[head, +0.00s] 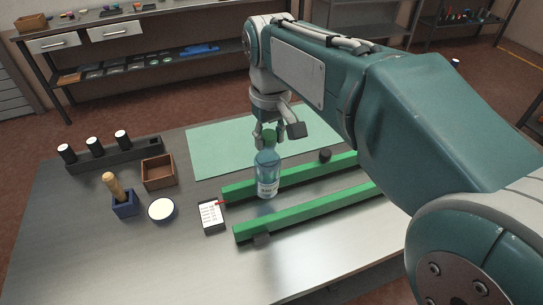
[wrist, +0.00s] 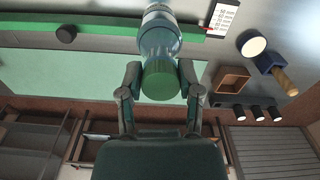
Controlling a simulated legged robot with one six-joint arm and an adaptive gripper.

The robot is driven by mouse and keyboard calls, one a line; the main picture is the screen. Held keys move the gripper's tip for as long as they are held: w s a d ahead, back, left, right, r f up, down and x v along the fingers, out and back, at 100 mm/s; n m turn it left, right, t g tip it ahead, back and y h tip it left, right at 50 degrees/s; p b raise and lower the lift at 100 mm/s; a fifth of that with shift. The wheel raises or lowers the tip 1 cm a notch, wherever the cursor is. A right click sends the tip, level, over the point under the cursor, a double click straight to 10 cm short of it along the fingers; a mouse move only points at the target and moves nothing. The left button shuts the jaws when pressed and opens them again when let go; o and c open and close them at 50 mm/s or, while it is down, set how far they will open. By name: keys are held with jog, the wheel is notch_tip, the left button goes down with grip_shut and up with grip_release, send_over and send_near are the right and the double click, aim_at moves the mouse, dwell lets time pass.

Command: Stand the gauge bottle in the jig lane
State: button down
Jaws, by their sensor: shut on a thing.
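The gauge bottle (head: 267,173) is clear blue with a white label and a green cap, and looks about upright. My gripper (head: 269,138) is shut on it near the cap. In the wrist view the fingers (wrist: 160,76) flank the neck of the bottle (wrist: 158,40), cap toward the camera. The jig lane (head: 300,200) is the strip between the far green rail (head: 240,189) and the near green rail (head: 300,212). The bottle overlaps the far rail in the head view, its base at the lane's far side. I cannot tell if the base touches the table.
Dark knobs sit by the far rail (head: 325,155) and near rail (head: 262,240). Further left are a white-topped round dish (head: 161,210), a blue holder (head: 124,204), a brown box (head: 158,172) and a black rack (head: 110,156).

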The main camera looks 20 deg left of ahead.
aim_at(273, 162)
jog(key=shift+s+d+f, duration=0.15)
jog(key=shift+d+f, duration=0.05)
jog(key=shift+f, duration=0.35)
jog(key=shift+s+d+f, duration=0.1)
jog(key=shift+d+f, duration=0.1)
jog(key=shift+f, duration=0.3)
notch_tip(273, 162, down, 2)
jog(key=shift+s+f, duration=0.1)
jog(key=shift+f, duration=0.1)
jog(key=shift+d+f, duration=0.15)
jog(key=shift+f, duration=0.2)
jog(key=shift+c, duration=1.6)
grip_release()
jog(key=shift+f, duration=0.1)
jog(key=shift+a, duration=0.45)
